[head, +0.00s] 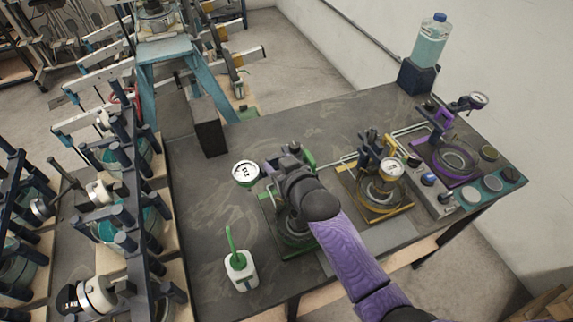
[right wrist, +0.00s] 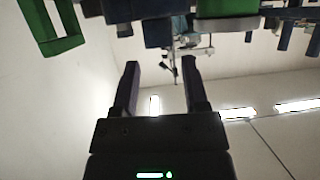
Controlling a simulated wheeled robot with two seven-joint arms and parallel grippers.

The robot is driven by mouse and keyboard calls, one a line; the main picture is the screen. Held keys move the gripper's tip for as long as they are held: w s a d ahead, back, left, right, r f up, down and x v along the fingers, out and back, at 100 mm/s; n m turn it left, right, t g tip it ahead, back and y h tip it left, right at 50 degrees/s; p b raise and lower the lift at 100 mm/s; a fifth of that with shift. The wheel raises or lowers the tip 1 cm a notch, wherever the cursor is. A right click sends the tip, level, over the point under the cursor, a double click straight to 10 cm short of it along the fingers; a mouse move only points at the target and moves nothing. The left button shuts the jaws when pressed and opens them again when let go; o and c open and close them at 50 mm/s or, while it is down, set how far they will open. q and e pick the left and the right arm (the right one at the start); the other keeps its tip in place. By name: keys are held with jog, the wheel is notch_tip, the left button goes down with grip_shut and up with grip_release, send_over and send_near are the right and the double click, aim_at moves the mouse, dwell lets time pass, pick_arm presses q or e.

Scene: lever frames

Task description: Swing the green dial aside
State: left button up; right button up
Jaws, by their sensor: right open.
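The green dial (head: 246,173) has a round white face with dark markings and a green rim. It sits out to the left of its green frame (head: 305,160), above the dark table. My right gripper (head: 277,165) is just right of the dial in the head view, over the green frame's station; my wrist hides much of the frame, and contact cannot be told. In the right wrist view my right gripper (right wrist: 161,68) has its two fingers apart with nothing between them. Green parts (right wrist: 228,9) show above the fingers there. My left gripper is not in view.
Right of the green station stand a yellow station with a dial (head: 390,170) and a purple one with a dial (head: 478,99). A white container with a green handle (head: 240,268) stands front left. A water bottle (head: 432,38) stands at the back. The table's left part is mostly clear.

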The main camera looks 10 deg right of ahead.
jog(key=v, duration=0.5)
jog(key=shift+p, duration=0.4)
